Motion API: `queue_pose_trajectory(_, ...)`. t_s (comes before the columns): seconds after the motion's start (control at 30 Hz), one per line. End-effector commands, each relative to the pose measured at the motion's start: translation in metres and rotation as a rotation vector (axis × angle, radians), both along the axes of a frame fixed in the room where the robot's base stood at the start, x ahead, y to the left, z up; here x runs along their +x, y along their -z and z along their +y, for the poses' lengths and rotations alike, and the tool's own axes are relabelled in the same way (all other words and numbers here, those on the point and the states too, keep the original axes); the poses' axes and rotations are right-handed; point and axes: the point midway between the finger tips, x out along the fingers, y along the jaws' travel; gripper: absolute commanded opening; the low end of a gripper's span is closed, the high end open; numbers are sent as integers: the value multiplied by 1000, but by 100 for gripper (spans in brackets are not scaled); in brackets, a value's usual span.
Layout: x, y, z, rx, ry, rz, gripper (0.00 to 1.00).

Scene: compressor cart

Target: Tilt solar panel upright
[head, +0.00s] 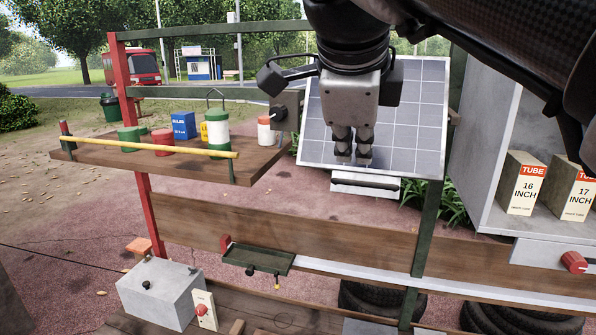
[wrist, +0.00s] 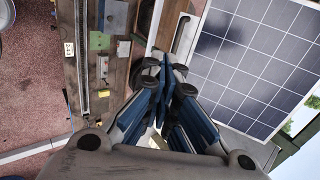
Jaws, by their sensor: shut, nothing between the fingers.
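The solar panel (head: 414,120) is a dark grid in a pale frame. In the head view it leans back behind my gripper at the right of centre. In the wrist view the panel (wrist: 255,55) fills the upper right, tilted in the picture. My gripper (head: 352,160) points down in front of the panel's lower left part, fingers together and empty. In the wrist view the closed fingertips (wrist: 168,72) show to the left of the panel's edge. I cannot tell whether they touch it. My gripper hides part of the panel.
A wooden shelf (head: 110,150) with cans and a yellow rail stands left. A grey cabinet (head: 490,215) with tube boxes (head: 522,183) stands right. A green post (head: 430,225) rises below the panel's right side. A green tray (head: 256,259) and grey box (head: 160,292) sit lower down.

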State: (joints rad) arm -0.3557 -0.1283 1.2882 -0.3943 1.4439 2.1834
Motion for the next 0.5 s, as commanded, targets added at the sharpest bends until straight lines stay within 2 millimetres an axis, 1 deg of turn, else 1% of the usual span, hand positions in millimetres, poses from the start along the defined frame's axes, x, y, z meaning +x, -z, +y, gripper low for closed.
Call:
queue_pose_trajectory(0.17,2,3,-1,-1,1,0,0)
queue_pose_trajectory(0.27,8,12,-4,-2,2,3,0)
queue_pose_trajectory(0.37,17,25,-7,-2,2,3,0)
queue_pose_trajectory(0.5,35,49,-13,-3,3,4,0)
